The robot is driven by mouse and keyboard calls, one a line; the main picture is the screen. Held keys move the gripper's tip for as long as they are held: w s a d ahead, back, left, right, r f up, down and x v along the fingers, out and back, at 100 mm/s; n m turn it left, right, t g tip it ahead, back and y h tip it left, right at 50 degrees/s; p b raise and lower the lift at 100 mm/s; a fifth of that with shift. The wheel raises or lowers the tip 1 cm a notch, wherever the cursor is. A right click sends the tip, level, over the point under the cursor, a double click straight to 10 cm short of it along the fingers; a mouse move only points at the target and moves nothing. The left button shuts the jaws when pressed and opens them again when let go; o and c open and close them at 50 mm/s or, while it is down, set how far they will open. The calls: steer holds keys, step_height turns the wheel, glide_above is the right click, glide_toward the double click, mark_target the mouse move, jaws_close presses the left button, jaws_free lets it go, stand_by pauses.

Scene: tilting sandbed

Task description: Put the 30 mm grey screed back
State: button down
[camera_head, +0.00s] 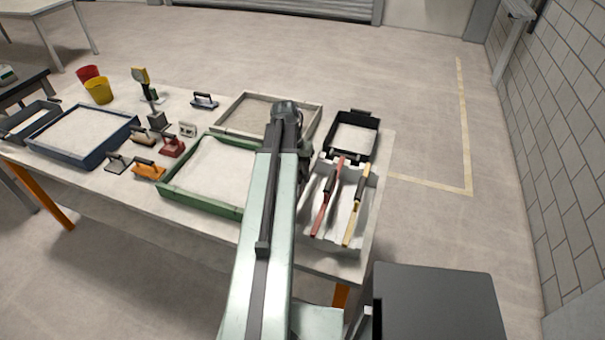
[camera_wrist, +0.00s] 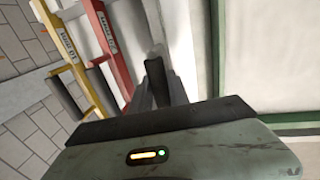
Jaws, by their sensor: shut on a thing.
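The pale rack (camera_head: 322,238) at the table's right end holds a red screed (camera_head: 327,202) and a yellow screed (camera_head: 357,212). In the wrist view the red screed (camera_wrist: 112,45) is just left of my gripper, with the yellow screed (camera_wrist: 82,50) beyond it. I cannot tell whether the held piece touches the rack.
A green-framed sand tray (camera_head: 202,202) lies left of the arm. A black bin (camera_head: 372,137) stands behind the rack. A beige tray (camera_head: 232,132), a blue tray (camera_head: 82,158) and several floats, such as the orange one (camera_head: 149,172), are farther off.

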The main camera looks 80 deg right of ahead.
steer(key=c, duration=1.3)
jaws_free()
steer(key=shift+o, duration=0.2)
steer(key=shift+r, duration=0.1)
steer(key=shift+r+p, duration=0.55)
steer(key=shift+p, duration=0.05)
steer(key=p+v, duration=1.1)
steer(key=v, duration=0.1)
steer(key=shift+p, duration=0.4)
